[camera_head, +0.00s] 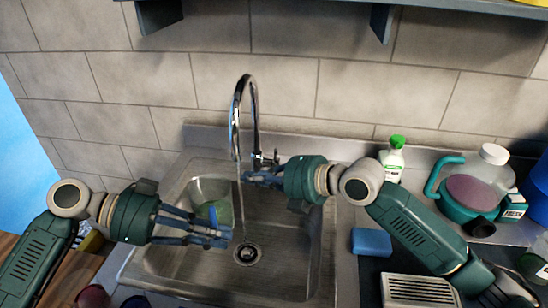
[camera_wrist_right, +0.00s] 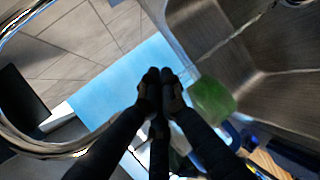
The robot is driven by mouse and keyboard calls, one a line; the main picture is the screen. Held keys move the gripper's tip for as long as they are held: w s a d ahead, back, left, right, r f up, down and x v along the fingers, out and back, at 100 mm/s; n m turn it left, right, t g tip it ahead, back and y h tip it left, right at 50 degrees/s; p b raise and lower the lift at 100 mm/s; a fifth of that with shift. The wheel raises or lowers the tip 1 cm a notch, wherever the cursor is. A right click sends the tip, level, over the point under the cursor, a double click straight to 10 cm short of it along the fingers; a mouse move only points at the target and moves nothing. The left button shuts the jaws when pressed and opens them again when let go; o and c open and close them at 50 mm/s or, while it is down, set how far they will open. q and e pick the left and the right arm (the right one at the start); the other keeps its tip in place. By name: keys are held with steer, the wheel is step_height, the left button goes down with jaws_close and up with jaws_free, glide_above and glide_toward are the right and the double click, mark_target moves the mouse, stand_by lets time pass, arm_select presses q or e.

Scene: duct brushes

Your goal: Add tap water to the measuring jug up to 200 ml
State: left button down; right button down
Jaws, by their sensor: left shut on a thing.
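A clear, green-tinted vessel (camera_head: 212,190), which looks like the measuring jug, is in the left part of the sink (camera_head: 300,262). Its lower part is hidden behind my left gripper (camera_head: 226,235), which is shut at it; its scale and water level cannot be read. A green part (camera_wrist_right: 212,100) shows in the right wrist view. The chrome tap (camera_head: 240,100) arches above, and a thin stream (camera_head: 241,205) falls from its spout towards the drain, just right of the vessel. My right gripper (camera_head: 250,178) is beside the tap lever (camera_head: 265,158), its fingertips together (camera_wrist_right: 162,78).
A blue sponge (camera_head: 371,242) lies on the counter right of the sink. A green-capped bottle (camera_head: 393,163), a teal handled container (camera_head: 445,197) and a grey slotted rack (camera_head: 418,290) are further right. The tiled wall (camera_head: 300,85) is close behind the tap.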

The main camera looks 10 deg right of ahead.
steer(key=s+d+r+n+g+h, duration=0.1)
steer(key=d+r+n+h, duration=0.25)
steer(key=h, duration=0.25)
steer(key=s+d+r+n+h, duration=0.2)
steer(key=r+n+h, duration=0.15)
steer(key=h, duration=0.25)
steer(key=w+d+f, duration=0.1)
steer(key=w+f, duration=0.5)
steer(key=w, duration=0.4)
steer(key=shift+d+f, duration=0.2)
steer(key=shift+d, duration=0.1)
